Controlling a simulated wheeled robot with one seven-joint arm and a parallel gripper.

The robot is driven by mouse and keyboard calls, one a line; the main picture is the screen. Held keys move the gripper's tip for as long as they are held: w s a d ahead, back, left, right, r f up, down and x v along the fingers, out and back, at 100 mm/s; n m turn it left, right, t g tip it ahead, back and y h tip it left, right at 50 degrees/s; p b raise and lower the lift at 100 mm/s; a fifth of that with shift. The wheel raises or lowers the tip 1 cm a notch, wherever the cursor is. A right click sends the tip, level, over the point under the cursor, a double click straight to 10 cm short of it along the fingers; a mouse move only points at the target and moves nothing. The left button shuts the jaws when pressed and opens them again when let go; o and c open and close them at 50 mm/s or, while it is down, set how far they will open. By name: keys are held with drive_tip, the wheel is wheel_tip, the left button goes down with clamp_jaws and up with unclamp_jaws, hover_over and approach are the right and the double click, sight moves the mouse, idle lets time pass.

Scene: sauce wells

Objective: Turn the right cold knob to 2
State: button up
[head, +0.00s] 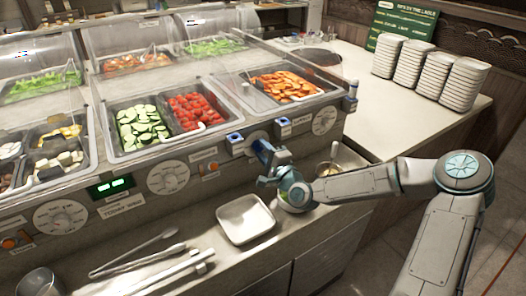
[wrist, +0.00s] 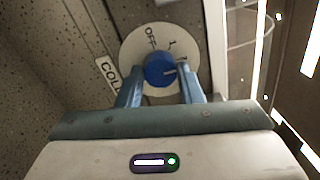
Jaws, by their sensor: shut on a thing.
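The blue cold knob (wrist: 159,69) sits at the centre of a round white dial (wrist: 134,47) in the wrist view. A white line on the knob points right. My gripper (wrist: 160,80) is shut on this knob, one blue finger on each side. In the head view my gripper (head: 268,160) is at the counter's front panel, and it hides the knob.
Other white dials (head: 168,178) line the panel. A white square dish (head: 246,219) and metal tongs (head: 137,260) lie on the ledge below. Clear covers and food pans (head: 290,85) are above. Plate stacks (head: 465,82) stand at the right.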

drive_tip(key=o, duration=1)
drive_tip(key=b+v, duration=0.1)
drive_tip(key=v, duration=1.3)
